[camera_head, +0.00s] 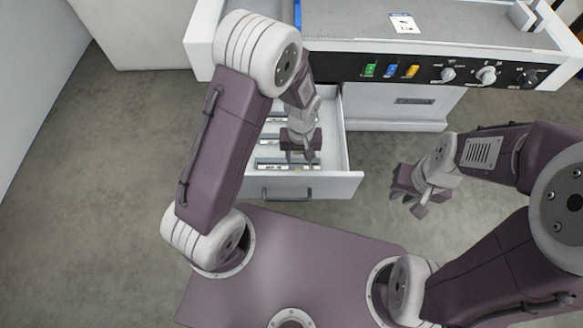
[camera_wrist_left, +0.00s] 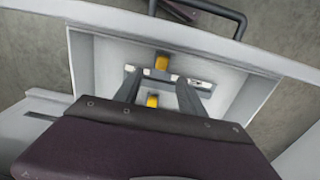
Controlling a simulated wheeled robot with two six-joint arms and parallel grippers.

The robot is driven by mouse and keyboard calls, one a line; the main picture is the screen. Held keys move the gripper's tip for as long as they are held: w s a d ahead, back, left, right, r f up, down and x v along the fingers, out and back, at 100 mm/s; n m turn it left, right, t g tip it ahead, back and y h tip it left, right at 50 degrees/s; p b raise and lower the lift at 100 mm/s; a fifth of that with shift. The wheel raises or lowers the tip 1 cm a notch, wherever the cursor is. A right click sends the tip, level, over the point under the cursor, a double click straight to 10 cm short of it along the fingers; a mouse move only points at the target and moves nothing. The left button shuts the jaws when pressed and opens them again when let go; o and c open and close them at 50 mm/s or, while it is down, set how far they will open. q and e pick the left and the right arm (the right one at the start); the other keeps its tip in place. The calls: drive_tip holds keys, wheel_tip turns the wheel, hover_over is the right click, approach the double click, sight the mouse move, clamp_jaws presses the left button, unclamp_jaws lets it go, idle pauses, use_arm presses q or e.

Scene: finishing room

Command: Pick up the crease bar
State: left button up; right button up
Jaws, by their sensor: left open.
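An open white drawer (camera_head: 335,172) holds several slim bars with pale labels, lying crosswise. One bar (camera_head: 268,167) lies near the drawer's front; others lie further back. Their labels are too small to read, so I cannot tell which is the crease bar. My left gripper (camera_head: 301,158) points down into the drawer over the front bar. In the left wrist view, my left gripper (camera_wrist_left: 158,88) is open, its fingers on either side of a grey bar with a white label (camera_wrist_left: 201,84) and yellow parts (camera_wrist_left: 161,62). Contact is unclear. My right gripper (camera_head: 411,193) hangs right of the drawer.
The drawer's front handle (camera_head: 287,194) faces me. Above the drawer is a machine with a black control panel (camera_head: 430,72), coloured switches and knobs. A paper sheet (camera_head: 404,23) lies on its grey top. Bare floor (camera_head: 100,180) lies to the left.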

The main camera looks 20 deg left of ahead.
sight(298, 164)
use_arm(q)
drive_tip(key=f, duration=0.2)
drive_tip(key=f+b, duration=0.1)
drive_tip(key=f, duration=0.1)
drive_tip(key=shift+w+d, duration=0.1)
drive_tip(key=shift+w, duration=0.1)
drive_tip(key=f, duration=0.1)
drive_tip(key=f+b, duration=0.1)
drive_tip(key=f, duration=0.2)
drive_tip(key=shift+a+f+b, duration=0.15)
drive_tip(key=shift+a+b, duration=0.15)
drive_tip(key=shift+f, duration=0.4)
drive_tip(key=shift+c, duration=0.6)
clamp_jaws()
